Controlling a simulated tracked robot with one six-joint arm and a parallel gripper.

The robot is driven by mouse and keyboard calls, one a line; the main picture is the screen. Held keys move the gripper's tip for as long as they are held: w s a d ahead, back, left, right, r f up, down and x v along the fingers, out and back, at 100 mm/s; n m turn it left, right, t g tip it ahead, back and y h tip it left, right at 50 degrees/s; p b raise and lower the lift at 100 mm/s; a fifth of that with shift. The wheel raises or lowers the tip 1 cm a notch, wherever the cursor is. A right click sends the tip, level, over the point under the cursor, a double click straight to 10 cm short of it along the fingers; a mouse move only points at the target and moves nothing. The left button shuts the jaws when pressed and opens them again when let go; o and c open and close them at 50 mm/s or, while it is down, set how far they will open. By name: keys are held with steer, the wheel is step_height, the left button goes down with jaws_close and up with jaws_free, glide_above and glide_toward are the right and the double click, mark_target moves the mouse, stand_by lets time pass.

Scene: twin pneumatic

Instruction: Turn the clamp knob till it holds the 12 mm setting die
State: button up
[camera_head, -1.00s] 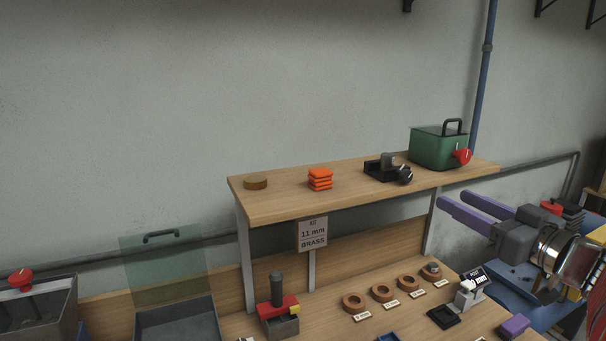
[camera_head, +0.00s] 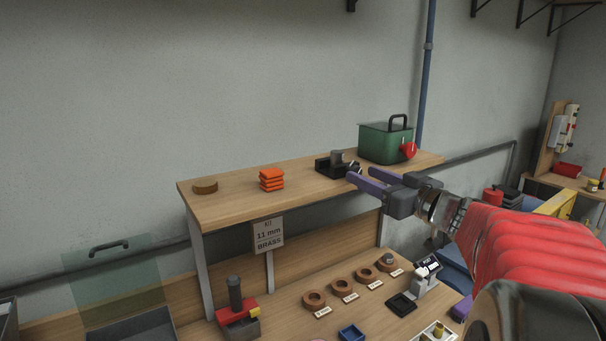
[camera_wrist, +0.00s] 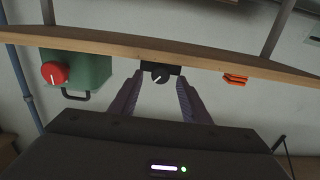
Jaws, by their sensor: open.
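The clamp (camera_head: 325,168) is a small black block on the wooden upper shelf, with a grey round piece (camera_head: 337,157) standing in it; no size mark can be read on that piece. The clamp's dark knob (camera_wrist: 161,76) has a pale pointer line and faces my gripper. My gripper (camera_head: 361,174) is open, its two purple fingers pointing at the clamp's front. In the wrist view the knob shows between the fingertips (camera_wrist: 160,82), with a gap on each side. I cannot tell whether the tips reach past the knob's face.
A green box (camera_head: 383,143) with a red knob stands right of the clamp. Orange stacked pieces (camera_head: 271,179) and a brown disc (camera_head: 205,187) lie to the left. The shelf's front edge (camera_wrist: 110,43) runs close by. Brown rings (camera_head: 314,299) lie on the bench below.

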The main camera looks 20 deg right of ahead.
steer(key=shift+w+a, duration=0.15)
steer(key=shift+w, duration=0.6)
steer(key=shift+c, duration=0.3)
steer(key=c, duration=1)
steer(key=shift+m, duration=2.4)
steer(key=o, duration=1.1)
steer(key=shift+c, duration=0.2)
